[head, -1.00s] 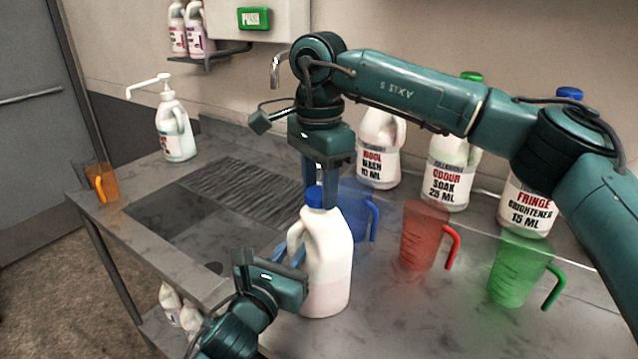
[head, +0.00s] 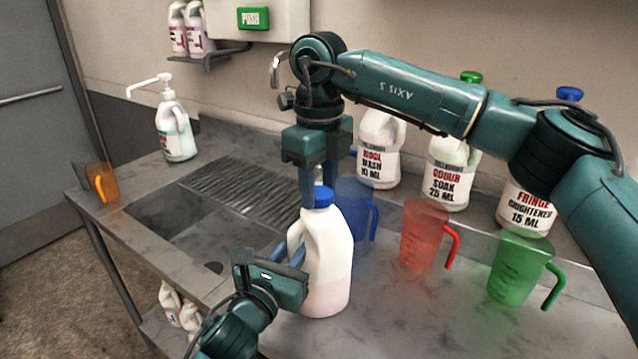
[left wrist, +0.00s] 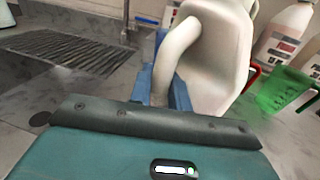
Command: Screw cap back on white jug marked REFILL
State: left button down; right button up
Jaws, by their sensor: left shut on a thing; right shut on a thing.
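A white jug (head: 328,264) stands upright on the grey counter, with pinkish liquid showing low in it; no REFILL marking faces the head view. A blue cap (head: 322,195) is at the jug's mouth; I cannot tell how far it is threaded. My right gripper (head: 321,192) points down from above with its fingers shut around the cap. My left gripper (head: 292,254) is low at the jug's left side, shut on its handle; in the left wrist view the blue fingers hold the jug handle (left wrist: 172,62).
Blue (head: 357,208), red (head: 424,235) and green (head: 520,268) measuring jugs stand to the right. Labelled bottles (head: 380,150) line the wall behind. A sink (head: 200,235) lies left, with a pump bottle (head: 176,132) and an orange jug (head: 101,183) beyond.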

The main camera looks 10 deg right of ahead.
jog(key=o, duration=1.1)
jog(key=shift+r, duration=2.3)
jog(key=shift+c, duration=0.5)
notch_tip(320, 180, up, 4)
jog(key=n, duration=0.5)
jog(key=shift+f, duration=0.25)
